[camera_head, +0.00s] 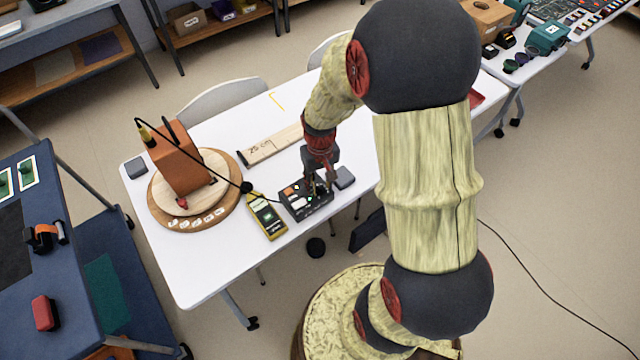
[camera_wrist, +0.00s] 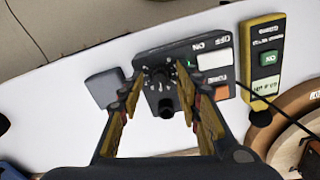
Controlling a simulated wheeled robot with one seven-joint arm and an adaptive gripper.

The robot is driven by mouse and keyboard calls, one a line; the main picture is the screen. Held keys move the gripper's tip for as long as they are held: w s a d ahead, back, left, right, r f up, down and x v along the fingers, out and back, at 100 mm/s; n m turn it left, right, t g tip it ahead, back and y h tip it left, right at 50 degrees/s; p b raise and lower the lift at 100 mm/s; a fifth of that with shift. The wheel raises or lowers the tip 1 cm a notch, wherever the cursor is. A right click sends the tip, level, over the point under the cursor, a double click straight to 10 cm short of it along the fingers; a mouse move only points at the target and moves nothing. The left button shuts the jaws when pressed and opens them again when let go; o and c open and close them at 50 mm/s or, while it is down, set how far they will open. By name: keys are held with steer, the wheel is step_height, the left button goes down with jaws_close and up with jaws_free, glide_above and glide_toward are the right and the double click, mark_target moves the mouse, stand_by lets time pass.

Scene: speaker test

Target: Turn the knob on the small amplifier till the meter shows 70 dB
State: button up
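The small black amplifier (camera_head: 293,206) lies on the white table, and it also shows in the wrist view (camera_wrist: 207,50) with an ON/OFF label, a white and an orange patch. Its dark round knob (camera_wrist: 158,77) sits on a dial with white marks. My gripper (camera_wrist: 160,88) is over the amplifier, its two fingers apart on either side of the knob, with gaps visible. In the head view my gripper (camera_head: 319,187) partly hides the amplifier. The yellow sound meter (camera_head: 266,217) lies beside the amplifier; its display (camera_wrist: 266,86) is too small to read surely.
An orange speaker (camera_head: 180,160) stands on a round wooden turntable (camera_head: 233,187) at the left, with a black cable running towards the meter. A wooden 25 cm bar (camera_head: 270,145) lies behind the amplifier. A small grey block (camera_head: 345,177) sits close beside the amplifier.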

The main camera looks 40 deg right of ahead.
steer(key=shift+c, duration=1.2)
jaws_close()
steer(key=shift+r+m+p, duration=0.15)
steer(key=shift+m+p, duration=0.45)
steer(key=shift+p, duration=0.25)
steer(key=shift+m, duration=0.4)
steer(key=shift+o, duration=1.6)
jaws_free()
